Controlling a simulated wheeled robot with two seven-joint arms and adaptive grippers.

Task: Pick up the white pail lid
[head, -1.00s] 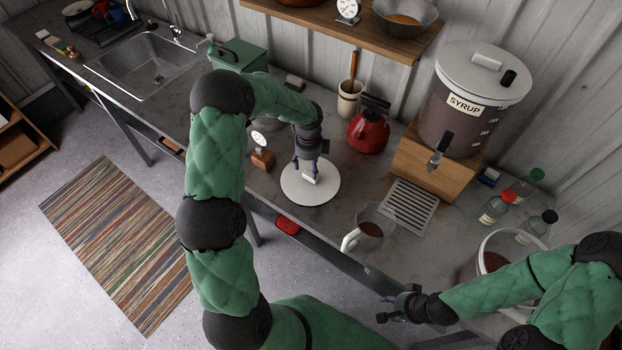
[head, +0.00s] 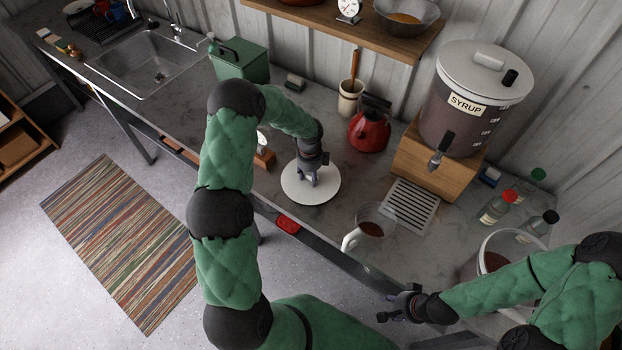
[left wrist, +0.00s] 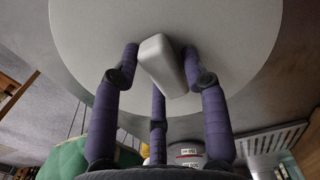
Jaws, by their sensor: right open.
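The white pail lid (head: 297,193) lies flat on the grey counter in the head view. My left gripper (head: 311,180) is directly over its middle, pointing down and hiding the handle there. In the left wrist view, the lid (left wrist: 235,45) fills the top of the picture, and its white block handle (left wrist: 162,65) sits between my left gripper's (left wrist: 160,60) purple fingers. Those fingers look open around the handle; contact on the right side is hard to judge. My right gripper (head: 396,305) is open and empty, in front of the counter's front edge.
A red kettle (head: 369,132) and a cream crock (head: 350,98) stand behind the lid. A glass jug (head: 372,224) stands to its right, with a drip grate (head: 411,206) and syrup dispenser (head: 463,110) beyond. A small wooden-based item (head: 264,158) is close on the left.

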